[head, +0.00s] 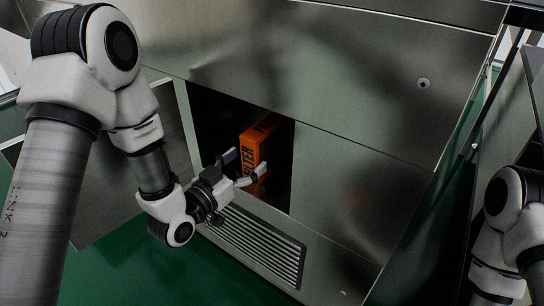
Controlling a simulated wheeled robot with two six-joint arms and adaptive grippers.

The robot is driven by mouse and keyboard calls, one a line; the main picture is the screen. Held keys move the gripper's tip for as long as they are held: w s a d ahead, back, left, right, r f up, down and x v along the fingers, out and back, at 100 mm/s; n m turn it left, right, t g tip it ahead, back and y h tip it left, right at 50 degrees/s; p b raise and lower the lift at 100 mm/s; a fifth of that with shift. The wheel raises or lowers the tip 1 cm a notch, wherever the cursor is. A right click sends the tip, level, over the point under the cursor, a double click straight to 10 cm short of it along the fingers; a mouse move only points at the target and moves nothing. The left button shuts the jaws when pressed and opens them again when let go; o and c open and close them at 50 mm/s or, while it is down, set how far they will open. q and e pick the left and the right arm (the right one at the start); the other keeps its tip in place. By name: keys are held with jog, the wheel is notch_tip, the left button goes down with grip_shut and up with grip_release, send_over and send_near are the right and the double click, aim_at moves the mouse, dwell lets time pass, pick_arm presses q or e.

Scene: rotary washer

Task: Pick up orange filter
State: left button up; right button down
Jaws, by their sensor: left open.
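The orange filter (251,148) is a box with dark lettering, standing inside a dark square opening in the metal washer panel. My left gripper (246,168) is at the opening, right in front of the filter. Its fingers are spread apart, one at the filter's left side and one low across its front right. Whether the fingers touch the filter I cannot tell. The filter's lower part is partly hidden by the gripper. My right arm shows at the right edge, but its gripper is out of view.
The opening (212,115) has metal edges around it. An open panel door (125,180) stands to its left. A vent grille (262,245) lies below, above the green floor (130,275). A metal frame stands at the right.

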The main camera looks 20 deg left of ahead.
aim_at(263, 150)
pick_arm(q)
jog(key=b+x, duration=0.1)
jog(key=x, duration=0.1)
jog(key=b+x, duration=0.2)
jog(key=x, duration=0.1)
jog(key=shift+w+d+f, duration=0.1)
jog(key=shift+d+f, duration=0.1)
jog(key=shift+d, duration=0.25)
jog(key=shift+w+r, duration=0.1)
jog(key=shift+w, duration=0.15)
jog(key=c, duration=1.4)
jog(key=shift+r, duration=0.1)
